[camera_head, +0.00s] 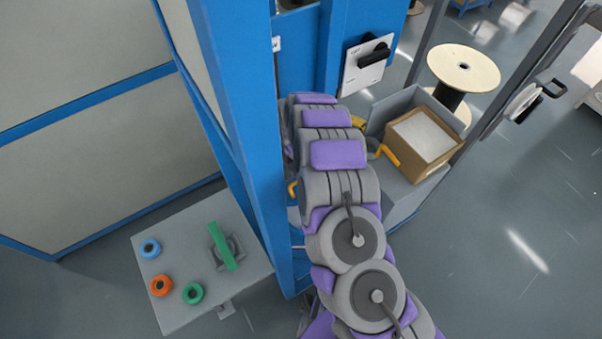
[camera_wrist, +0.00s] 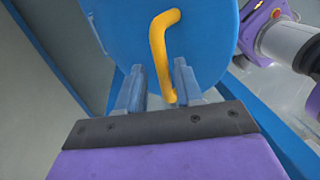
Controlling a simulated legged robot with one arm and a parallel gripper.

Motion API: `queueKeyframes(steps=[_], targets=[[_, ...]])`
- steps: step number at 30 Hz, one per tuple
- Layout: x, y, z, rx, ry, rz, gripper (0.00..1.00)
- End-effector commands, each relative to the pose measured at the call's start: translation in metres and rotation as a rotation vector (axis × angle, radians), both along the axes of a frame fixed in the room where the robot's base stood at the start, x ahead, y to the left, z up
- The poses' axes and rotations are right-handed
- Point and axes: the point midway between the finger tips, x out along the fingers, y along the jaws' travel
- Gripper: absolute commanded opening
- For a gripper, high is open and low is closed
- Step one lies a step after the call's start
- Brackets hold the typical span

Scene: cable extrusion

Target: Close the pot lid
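In the wrist view, the round blue pot lid (camera_wrist: 212,30) fills the top middle, with a bent yellow handle (camera_wrist: 158,50) on it. My gripper (camera_wrist: 158,72) is open, its two fingers apart. The handle's lower part shows between the fingers, nearer the right one; I cannot tell whether either finger touches it. In the head view, my arm hides my gripper and most of the pot. Only a small blue part and a bit of yellow (camera_head: 292,189) show left of my arm. How far the lid is open cannot be told.
A blue frame post (camera_head: 240,110) stands close left of my arm. A grey table (camera_head: 185,235) with several coloured rings is at the lower left. A cardboard box (camera_head: 403,160) sits right of my arm, with a cable spool (camera_head: 463,67) behind it. Floor at right is clear.

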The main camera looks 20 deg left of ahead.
Motion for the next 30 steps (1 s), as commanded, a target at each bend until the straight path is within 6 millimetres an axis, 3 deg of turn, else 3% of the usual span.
queueKeyframes(steps=[11, 30], targets=[[0.0005, -0.0030, 0.0012, 0.003, 0.000, 0.000, 0.00], [0.0003, -0.0050, 0.0002, 0.009, -0.007, -0.001, 0.00]])
